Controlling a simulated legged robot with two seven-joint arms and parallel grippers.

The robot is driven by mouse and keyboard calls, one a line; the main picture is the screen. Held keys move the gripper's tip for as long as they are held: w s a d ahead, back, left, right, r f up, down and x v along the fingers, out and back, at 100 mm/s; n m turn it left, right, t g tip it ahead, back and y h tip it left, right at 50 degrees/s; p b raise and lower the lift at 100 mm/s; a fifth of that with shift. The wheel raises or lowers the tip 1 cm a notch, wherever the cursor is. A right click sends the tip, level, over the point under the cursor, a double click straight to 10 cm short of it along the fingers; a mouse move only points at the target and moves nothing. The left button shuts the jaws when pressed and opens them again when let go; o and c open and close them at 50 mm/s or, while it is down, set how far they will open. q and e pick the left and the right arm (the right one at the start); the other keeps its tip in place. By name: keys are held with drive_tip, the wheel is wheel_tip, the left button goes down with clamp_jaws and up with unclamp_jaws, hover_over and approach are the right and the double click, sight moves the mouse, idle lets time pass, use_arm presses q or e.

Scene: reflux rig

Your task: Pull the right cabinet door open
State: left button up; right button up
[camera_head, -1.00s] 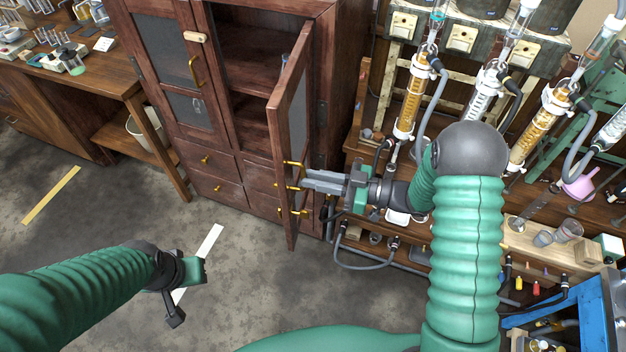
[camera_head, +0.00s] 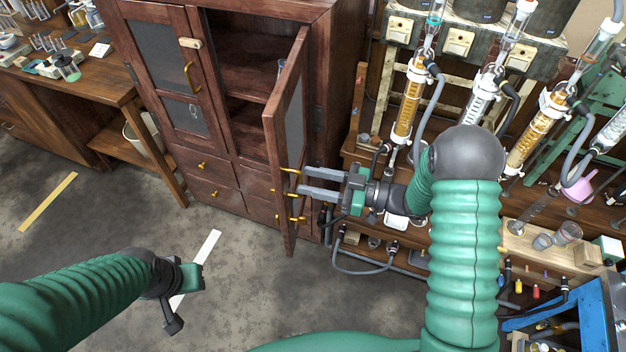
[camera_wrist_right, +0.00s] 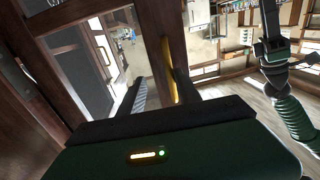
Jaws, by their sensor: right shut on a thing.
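The right cabinet door (camera_head: 273,140), a dark wood frame with a glass pane, stands swung well out from the wooden cabinet (camera_head: 240,55). The shelves behind it show. My right gripper (camera_head: 302,182) reaches in from the right and is shut on the door's brass handle (camera_head: 290,171). In the right wrist view the handle (camera_wrist_right: 168,65) stands between the two fingers, beside the door frame (camera_wrist_right: 162,25). The fingers partly hide the handle in the head view. My left gripper (camera_head: 183,298) hangs over the floor at lower left, away from the cabinet; its jaw opening is unclear.
The left cabinet door (camera_head: 168,60) is closed, with small drawers (camera_head: 205,168) below.

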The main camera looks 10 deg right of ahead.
drive_tip(key=shift+w+d, duration=0.1)
drive_tip(key=b+v, duration=0.2)
drive_tip(key=v, duration=1.4)
drive_tip(key=shift+s+d, duration=0.25)
drive_tip(key=shift+d, duration=0.1)
drive_tip(key=shift+w+f, duration=0.1)
